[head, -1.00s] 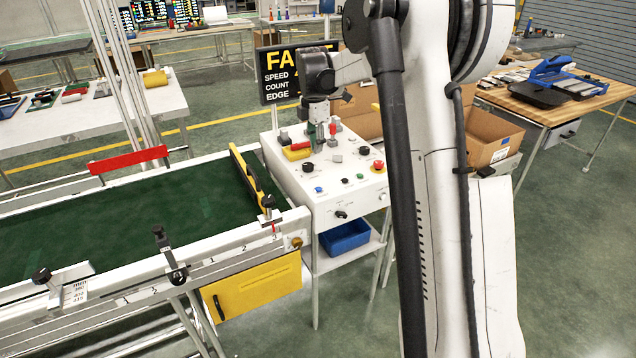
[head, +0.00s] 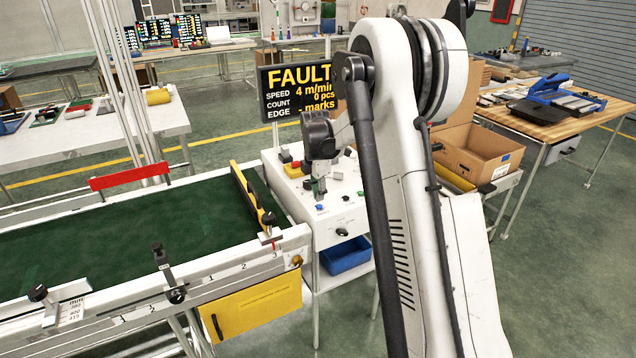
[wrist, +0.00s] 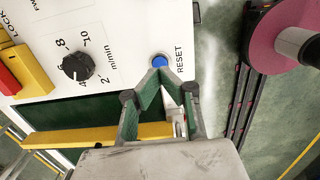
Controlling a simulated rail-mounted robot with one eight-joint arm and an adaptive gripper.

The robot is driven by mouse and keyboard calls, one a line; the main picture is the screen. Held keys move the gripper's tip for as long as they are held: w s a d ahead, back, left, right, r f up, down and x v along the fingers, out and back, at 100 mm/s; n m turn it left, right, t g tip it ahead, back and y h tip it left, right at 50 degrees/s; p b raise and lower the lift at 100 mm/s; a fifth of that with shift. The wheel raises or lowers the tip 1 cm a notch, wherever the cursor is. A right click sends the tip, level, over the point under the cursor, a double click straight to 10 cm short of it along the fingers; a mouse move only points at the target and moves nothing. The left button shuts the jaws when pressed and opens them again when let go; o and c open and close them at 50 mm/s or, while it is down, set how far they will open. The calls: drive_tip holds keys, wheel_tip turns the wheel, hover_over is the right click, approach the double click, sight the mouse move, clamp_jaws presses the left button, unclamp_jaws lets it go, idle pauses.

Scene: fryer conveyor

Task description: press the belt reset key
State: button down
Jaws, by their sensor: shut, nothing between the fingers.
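The blue RESET key (wrist: 159,61) is a round button on the white control panel (wrist: 110,20), with its label beside it in the wrist view. My gripper (wrist: 161,72) is shut and empty, its green-sided fingers meeting at the lower edge of the key. I cannot tell whether the fingertips touch it. In the head view, my gripper (head: 320,204) points down over the front part of the panel (head: 330,238), close to a blue key. My fingers partly cover that spot.
A black speed knob (wrist: 77,66) and a red-and-yellow lock switch (wrist: 18,70) sit left of the key. The display (head: 297,92) reads FAULT. The green belt (head: 120,235) with a yellow-and-black bar (head: 250,195) lies left of the panel.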

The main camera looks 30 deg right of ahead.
sight(319, 206)
drive_tip(key=shift+f, duration=1.25)
drive_tip(key=shift+s+f+b, duration=0.1)
drive_tip(key=shift+f+b, duration=0.75)
wheel_tip(319, 206, up, 14)
drive_tip(key=p, duration=0.2)
drive_tip(key=shift+a, duration=0.25)
drive_tip(key=shift+s, duration=0.1)
